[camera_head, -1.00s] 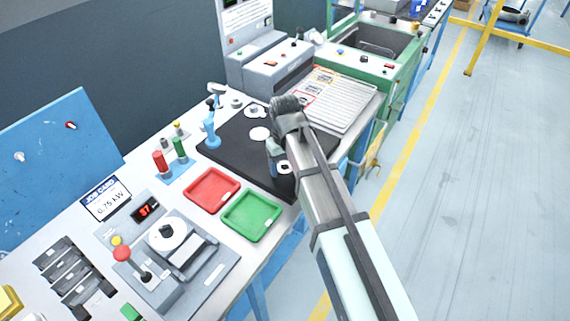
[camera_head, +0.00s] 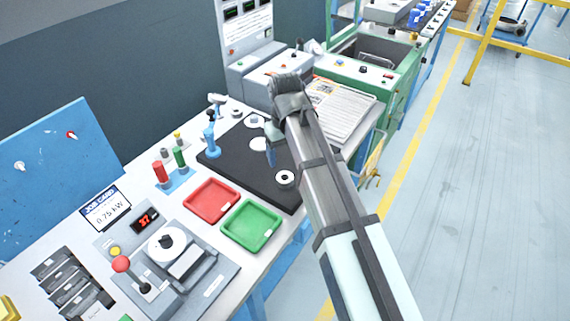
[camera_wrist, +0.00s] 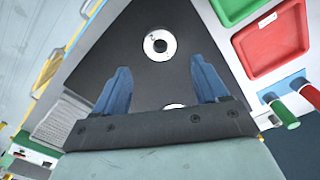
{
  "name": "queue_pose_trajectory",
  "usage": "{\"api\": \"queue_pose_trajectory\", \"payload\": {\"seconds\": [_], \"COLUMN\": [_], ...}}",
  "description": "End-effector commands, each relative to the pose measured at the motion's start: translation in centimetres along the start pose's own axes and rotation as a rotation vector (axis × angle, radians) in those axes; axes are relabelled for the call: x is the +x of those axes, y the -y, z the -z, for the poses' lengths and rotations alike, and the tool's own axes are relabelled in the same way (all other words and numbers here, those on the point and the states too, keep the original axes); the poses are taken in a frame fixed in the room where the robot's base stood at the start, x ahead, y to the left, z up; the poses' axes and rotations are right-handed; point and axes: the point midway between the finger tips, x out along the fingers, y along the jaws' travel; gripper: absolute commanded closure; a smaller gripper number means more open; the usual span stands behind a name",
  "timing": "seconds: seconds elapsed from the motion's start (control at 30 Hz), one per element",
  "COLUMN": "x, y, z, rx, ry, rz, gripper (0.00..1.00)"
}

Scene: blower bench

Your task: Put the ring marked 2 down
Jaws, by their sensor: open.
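A white ring (camera_head: 285,178) with a dark centre lies flat on the black mat (camera_head: 235,162), near the mat's front right corner. In the wrist view the ring (camera_wrist: 160,44) lies beyond my fingertips, with nothing touching it; its small mark is too small to read. My gripper (camera_wrist: 160,74) is open and empty, its two blue fingers wide apart above the mat. In the head view my gripper (camera_head: 271,146) is partly hidden by my arm, on the far side of the ring.
Two white discs (camera_head: 258,143) (camera_head: 256,121) lie farther back on the mat. A blue upright tool (camera_head: 209,139) stands at its left edge. A red tray (camera_head: 211,201) and a green tray (camera_head: 250,226) are in front. A ribbed panel (camera_head: 343,110) lies beyond.

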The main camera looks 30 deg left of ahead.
Motion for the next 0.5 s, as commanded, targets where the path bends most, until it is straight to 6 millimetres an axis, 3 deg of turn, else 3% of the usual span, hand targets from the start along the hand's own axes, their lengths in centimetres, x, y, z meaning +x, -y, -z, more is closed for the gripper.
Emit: {"api": "queue_pose_trajectory", "payload": {"seconds": [0.2, 0.5], "x": [-2.5, -3.5], "y": [0.0, 0.0], "z": [0.1, 0.0], "rx": [0.0, 0.0], "ry": [0.0, 0.0], "rz": [0.0, 0.0], "gripper": [0.27, 0.27]}}
